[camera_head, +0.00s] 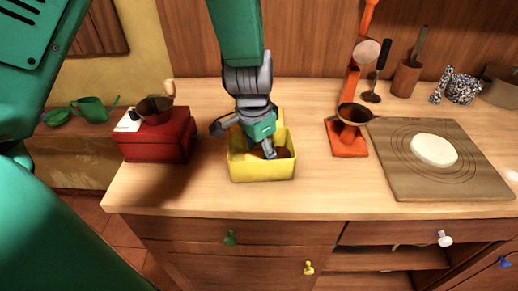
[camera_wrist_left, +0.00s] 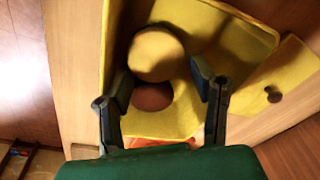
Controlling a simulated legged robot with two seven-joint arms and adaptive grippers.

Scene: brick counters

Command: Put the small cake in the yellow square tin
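The yellow square tin (camera_head: 262,172) stands on the wooden counter, and its yellow walls also show in the left wrist view (camera_wrist_left: 245,42). The small cake (camera_wrist_left: 156,54), with a rounded yellow-tan top and a brown base, is inside the tin in the left wrist view. In the head view my gripper mostly hides it. My left gripper (camera_head: 268,150) points down into the tin. In the left wrist view its fingers (camera_wrist_left: 162,75) are spread on either side of the cake, with a gap visible on the right. My right gripper is not in view.
A yellow lid with a dark knob (camera_wrist_left: 274,95) lies beside the tin. A red box-shaped grinder (camera_head: 158,140) stands left of it. To the right are an orange stand (camera_head: 347,140) and a board (camera_head: 440,180) with white dough (camera_head: 433,150). The counter's front strip is clear.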

